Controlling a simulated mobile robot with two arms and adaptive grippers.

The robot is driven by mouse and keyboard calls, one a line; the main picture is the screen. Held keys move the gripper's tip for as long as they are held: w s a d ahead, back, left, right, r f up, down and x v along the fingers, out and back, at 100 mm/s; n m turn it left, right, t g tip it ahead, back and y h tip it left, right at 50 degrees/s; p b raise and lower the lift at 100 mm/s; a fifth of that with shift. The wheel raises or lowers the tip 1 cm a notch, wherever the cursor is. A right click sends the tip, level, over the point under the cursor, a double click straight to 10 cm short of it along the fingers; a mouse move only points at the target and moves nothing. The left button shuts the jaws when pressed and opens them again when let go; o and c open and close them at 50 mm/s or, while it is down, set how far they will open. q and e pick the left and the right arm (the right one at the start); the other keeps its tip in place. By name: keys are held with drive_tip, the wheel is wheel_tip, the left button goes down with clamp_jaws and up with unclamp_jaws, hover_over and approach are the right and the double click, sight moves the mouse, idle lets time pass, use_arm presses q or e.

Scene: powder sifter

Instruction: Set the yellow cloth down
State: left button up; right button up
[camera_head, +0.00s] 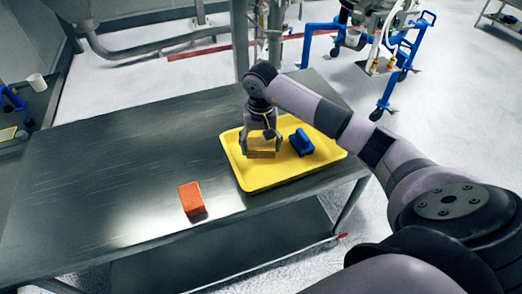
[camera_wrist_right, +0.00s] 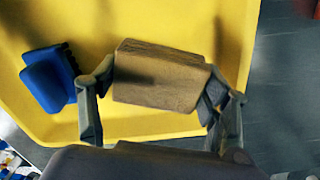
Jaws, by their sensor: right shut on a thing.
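My right gripper (camera_head: 262,145) is shut on a tan block (camera_head: 262,154) with a wood-like grain. It is the only thing I see that could be the yellow cloth, but it looks stiff and box-shaped. In the right wrist view the tan block (camera_wrist_right: 160,76) sits crosswise between the two fingers. It is over the left part of a yellow tray (camera_head: 256,184); I cannot tell whether it touches the tray floor. My left gripper is not in view.
A blue brush-like thing (camera_head: 301,142) lies in the tray, right of the gripper. An orange block (camera_head: 192,198) stands on the dark metal table (camera_head: 120,160) near its front edge. The table's left side is clear. A white cup (camera_head: 37,82) stands at far left.

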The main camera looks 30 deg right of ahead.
sight(261, 153)
wheel_tip(261, 153, down, 3)
drive_tip(key=shift+f+p, duration=0.2)
drive_tip(key=shift+p, duration=0.15)
drive_tip(key=shift+f+b, duration=0.2)
drive_tip(key=shift+b, duration=0.1)
drive_tip(key=o, duration=1.1)
drive_tip(key=shift+r, duration=0.15)
